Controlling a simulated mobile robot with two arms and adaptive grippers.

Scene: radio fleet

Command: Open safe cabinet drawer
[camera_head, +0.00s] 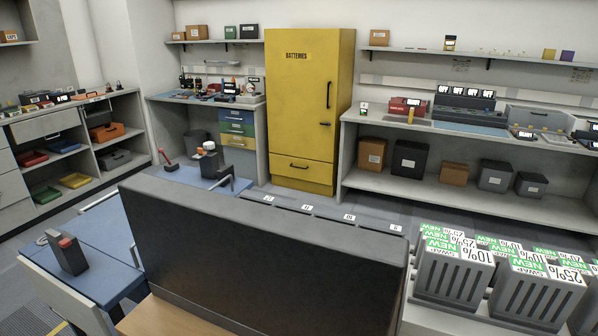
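The safe cabinet is the tall yellow one labelled "BATTERIES" (285,95), standing against the back wall in the head view. Its upper door is shut and has dark handles on its right side. Its drawer (301,176) is at the bottom, below the door. Neither of my grippers can be made out in this view.
A large dark panel (260,245) fills the near middle and stands between me and the cabinet. Blue-topped benches (95,250) are at left. Boxes labelled "SWAP" (452,270) stand at near right. Shelved workbenches (460,190) flank the cabinet. Some grey floor shows before it.

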